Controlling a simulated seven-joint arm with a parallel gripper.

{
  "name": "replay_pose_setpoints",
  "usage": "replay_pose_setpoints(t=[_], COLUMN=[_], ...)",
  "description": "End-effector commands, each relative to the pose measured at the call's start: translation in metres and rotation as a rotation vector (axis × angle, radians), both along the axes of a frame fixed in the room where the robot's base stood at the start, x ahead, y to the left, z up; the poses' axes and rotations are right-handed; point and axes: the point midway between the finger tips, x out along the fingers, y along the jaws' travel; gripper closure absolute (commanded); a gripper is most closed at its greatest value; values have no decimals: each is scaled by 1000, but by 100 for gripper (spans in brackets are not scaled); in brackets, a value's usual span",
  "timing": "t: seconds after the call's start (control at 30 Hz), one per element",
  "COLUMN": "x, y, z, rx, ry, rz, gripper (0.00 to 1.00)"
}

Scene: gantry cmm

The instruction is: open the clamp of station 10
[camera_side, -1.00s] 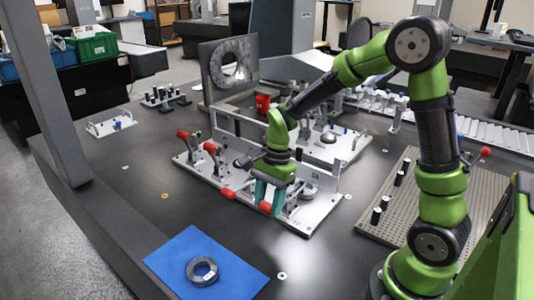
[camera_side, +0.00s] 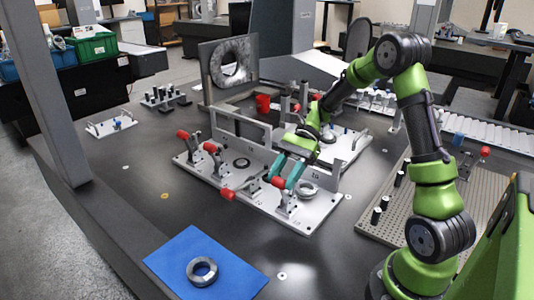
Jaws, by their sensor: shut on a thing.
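The fixture plate (camera_side: 250,203) holds several toggle clamps with red handles. The clamp with the red handle (camera_side: 278,182) at its right front end is by the wall mark that looks like 10. This handle now points up at a tilt above its clamp body (camera_side: 287,206). My gripper (camera_side: 284,178) is shut on this handle, with a teal finger on each side and the red tip showing below the fingers. A metal ring part (camera_side: 307,189) sits on the plate just right of this clamp. The clamp's pressing arm is too small to make out.
A neighbouring clamp's red handle (camera_side: 228,194) lies low to the left. Two more handles (camera_side: 183,134) (camera_side: 211,147) stand upright at the plate's left end. The fixture's upright wall (camera_side: 230,145) stands behind. A blue mat (camera_side: 190,250) with a ring lies in front.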

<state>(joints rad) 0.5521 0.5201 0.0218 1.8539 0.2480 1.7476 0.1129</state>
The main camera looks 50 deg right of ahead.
Motion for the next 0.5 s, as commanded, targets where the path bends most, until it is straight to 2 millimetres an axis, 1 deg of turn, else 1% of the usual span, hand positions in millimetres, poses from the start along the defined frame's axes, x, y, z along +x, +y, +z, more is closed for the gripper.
replay_pose_setpoints(t=[0.03,0.1,0.5], x=[1,1,0], y=[-6,-9,-15], z=[1,1,-1], rx=[-12,-14,-22], ry=[-7,-8,-7], rz=[-5,-6,-8], gripper=[100,100,100])
